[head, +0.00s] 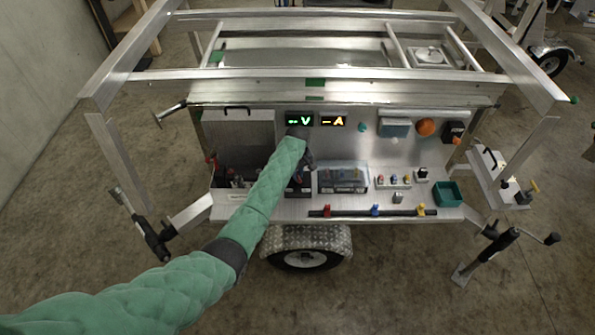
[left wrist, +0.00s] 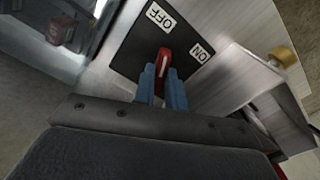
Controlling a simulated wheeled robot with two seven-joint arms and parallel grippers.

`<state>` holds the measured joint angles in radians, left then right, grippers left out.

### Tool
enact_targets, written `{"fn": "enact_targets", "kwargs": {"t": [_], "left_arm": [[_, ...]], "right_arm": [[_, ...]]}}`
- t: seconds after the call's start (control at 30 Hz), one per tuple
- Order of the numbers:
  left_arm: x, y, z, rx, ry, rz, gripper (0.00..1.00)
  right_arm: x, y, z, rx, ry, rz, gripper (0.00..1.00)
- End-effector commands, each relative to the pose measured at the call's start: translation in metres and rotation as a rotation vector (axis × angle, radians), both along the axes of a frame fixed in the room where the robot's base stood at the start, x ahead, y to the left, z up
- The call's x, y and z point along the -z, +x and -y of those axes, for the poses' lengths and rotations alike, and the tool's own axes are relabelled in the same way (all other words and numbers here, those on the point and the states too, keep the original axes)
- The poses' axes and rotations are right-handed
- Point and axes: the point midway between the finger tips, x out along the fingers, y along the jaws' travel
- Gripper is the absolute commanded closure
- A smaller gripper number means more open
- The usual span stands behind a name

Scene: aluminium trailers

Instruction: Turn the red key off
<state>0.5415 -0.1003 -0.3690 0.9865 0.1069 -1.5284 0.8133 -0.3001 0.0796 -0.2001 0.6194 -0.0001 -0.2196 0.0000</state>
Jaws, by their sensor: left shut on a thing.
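The red key (left wrist: 165,58) stands on a black plate (left wrist: 128,62) in the left wrist view. The white OFF label (left wrist: 160,16) is above the key in the picture, and the ON label (left wrist: 201,53) is to its right. The key points up the picture, between the two labels. My left gripper (left wrist: 161,84) has its two blue fingers shut on the key. In the head view my left gripper (head: 304,152) is at the trailer's panel, below the displays, and hides the key. My right gripper is in neither view.
The V display (head: 299,120) and A display (head: 333,121) are lit. A clear-covered box (head: 342,178) stands right of my gripper. Farther right are an orange dome (head: 425,127) and a green bin (head: 448,193). The frame's upper rail (head: 310,75) crosses above the panel.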

Motion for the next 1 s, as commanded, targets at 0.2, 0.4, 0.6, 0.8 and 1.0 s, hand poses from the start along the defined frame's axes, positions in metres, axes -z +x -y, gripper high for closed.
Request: {"fn": "enact_targets", "kwargs": {"t": [0.2,0.4,0.6,0.8,1.0], "left_arm": [[-0.0038,0.0015,0.001,-0.165,-0.002,0.004,1.0],[-0.0031,0.0016,0.0003,-0.272,0.0,0.004,1.0],[-0.0027,0.0019,0.0004,-0.33,-0.001,0.004,1.0],[-0.0026,0.0021,0.0002,-0.35,0.0,0.005,1.0],[-0.0028,0.0023,0.0,-0.351,0.0,0.005,1.0]], "right_arm": [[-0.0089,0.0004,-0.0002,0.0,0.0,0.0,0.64],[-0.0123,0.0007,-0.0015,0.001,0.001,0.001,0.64],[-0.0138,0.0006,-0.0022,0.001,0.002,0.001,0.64],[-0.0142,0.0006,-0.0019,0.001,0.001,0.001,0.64],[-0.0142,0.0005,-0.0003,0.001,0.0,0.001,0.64]]}}
